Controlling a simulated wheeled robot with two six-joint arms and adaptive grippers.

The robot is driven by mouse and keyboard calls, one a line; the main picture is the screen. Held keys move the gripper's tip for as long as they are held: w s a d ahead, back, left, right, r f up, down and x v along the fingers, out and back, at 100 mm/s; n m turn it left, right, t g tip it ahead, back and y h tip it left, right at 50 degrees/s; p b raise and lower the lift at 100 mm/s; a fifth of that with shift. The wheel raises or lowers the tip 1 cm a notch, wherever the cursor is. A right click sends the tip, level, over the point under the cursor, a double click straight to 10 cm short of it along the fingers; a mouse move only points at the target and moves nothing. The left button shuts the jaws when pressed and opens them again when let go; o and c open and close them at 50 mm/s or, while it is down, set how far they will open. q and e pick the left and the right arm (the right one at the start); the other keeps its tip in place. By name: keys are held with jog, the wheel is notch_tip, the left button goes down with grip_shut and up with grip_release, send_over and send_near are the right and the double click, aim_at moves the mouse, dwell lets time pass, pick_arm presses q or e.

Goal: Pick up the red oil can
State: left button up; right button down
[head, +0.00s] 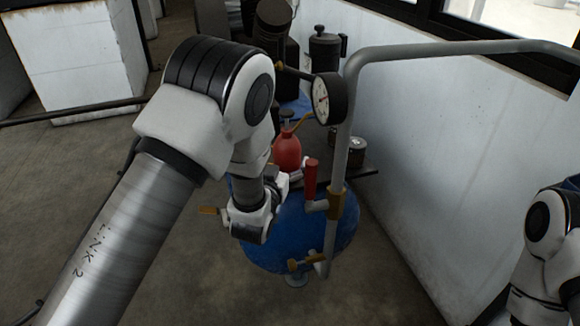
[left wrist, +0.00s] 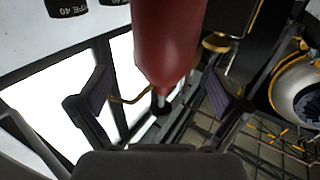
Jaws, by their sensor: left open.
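In the left wrist view the red oil can (left wrist: 167,45) appears inverted, between the two spread fingers of the left gripper (left wrist: 158,88). The fingers are open, with visible room on both sides of the can. Only part of my right arm shows at the right edge; its gripper is out of view.
The blue tank (head: 300,235) is below. A dark pot (head: 325,48) and small tins (head: 356,150) stand near the white wall.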

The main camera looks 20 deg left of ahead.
pick_arm(q)
jog(key=w, duration=0.3)
jog(key=w+f, duration=0.1)
jog(key=w, duration=0.1)
jog(key=shift+a+b, duration=0.3)
jog(key=shift+b, duration=0.1)
jog(key=shift+s, duration=0.1)
jog(key=c, duration=1.8)
jog(key=shift+c, duration=0.2)
jog(key=shift+r, duration=0.15)
